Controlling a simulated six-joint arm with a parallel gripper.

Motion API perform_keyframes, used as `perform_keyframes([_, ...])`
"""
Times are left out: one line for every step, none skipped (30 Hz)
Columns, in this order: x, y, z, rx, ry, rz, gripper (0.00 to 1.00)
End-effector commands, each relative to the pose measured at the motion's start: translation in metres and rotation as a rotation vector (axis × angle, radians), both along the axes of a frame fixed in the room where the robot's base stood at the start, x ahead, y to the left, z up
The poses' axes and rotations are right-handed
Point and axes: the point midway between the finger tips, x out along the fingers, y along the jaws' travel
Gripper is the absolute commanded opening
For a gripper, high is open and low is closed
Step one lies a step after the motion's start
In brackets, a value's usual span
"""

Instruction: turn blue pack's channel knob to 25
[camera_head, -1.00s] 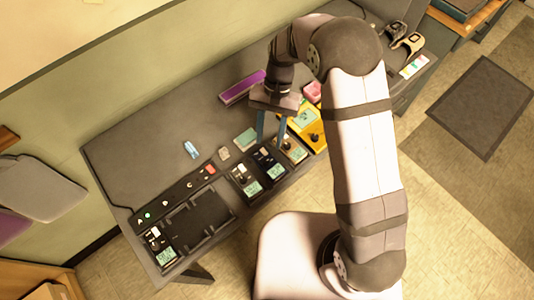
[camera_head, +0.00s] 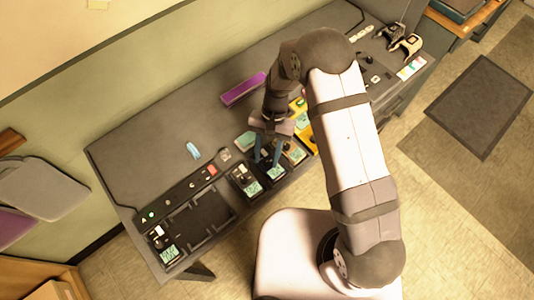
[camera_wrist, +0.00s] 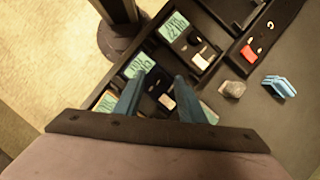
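My gripper (camera_head: 269,163) points down over the row of packs, its two blue fingers apart. In the wrist view the gripper (camera_wrist: 163,79) has its fingertips on either side of a dark pack, which looks like the blue pack (camera_wrist: 155,80). Its teal screen (camera_wrist: 138,66) is beside the left fingertip, and the digits are too blurred to read. Small dark and pale controls lie between the fingers. I cannot tell which is the channel knob or whether a finger touches it. In the head view the fingers partly hide this pack, but its screen (camera_head: 275,172) shows.
A neighbouring black pack (camera_head: 243,181) stands left, and a yellow device (camera_head: 303,127) stands right. An empty dark tray (camera_head: 203,213) and another pack (camera_head: 162,245) lie farther left. A grey lump (camera_wrist: 232,89) and a blue item (camera_wrist: 279,86) lie behind the row.

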Motion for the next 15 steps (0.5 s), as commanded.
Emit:
perform_keyframes([-0.0003,0.0001,-0.0005,0.000,0.000,0.000,0.36])
perform_keyframes([-0.0003,0.0002,-0.0007,0.000,0.000,0.000,0.36])
perform_keyframes([-0.0002,0.0001,-0.0008,0.000,0.000,0.000,0.36])
perform_keyframes([-0.0002,0.0000,-0.0008,0.000,0.000,0.000,0.36])
perform_keyframes([-0.0002,0.0001,-0.0007,0.000,0.000,0.000,0.36])
perform_keyframes([-0.0002,0.0000,-0.0007,0.000,0.000,0.000,0.36])
perform_keyframes([-0.0001,0.0000,-0.0006,0.000,0.000,0.000,0.34])
perform_keyframes([-0.0001,0.0000,-0.0006,0.000,0.000,0.000,0.27])
perform_keyframes([0.0000,0.0000,-0.0005,0.000,0.000,0.000,0.17])
perform_keyframes([-0.0001,0.0000,-0.0005,0.000,0.000,0.000,0.10])
perform_keyframes([0.0000,0.0000,-0.0005,0.000,0.000,0.000,0.03])
perform_keyframes([0.0000,0.0000,-0.0004,0.000,0.000,0.000,0.00])
perform_keyframes([0.0000,0.0000,-0.0004,0.000,0.000,0.000,0.00])
perform_keyframes([0.0001,0.0000,-0.0004,0.000,-0.001,0.000,0.00])
perform_keyframes([0.0001,0.0000,-0.0004,0.000,-0.001,0.000,0.00])
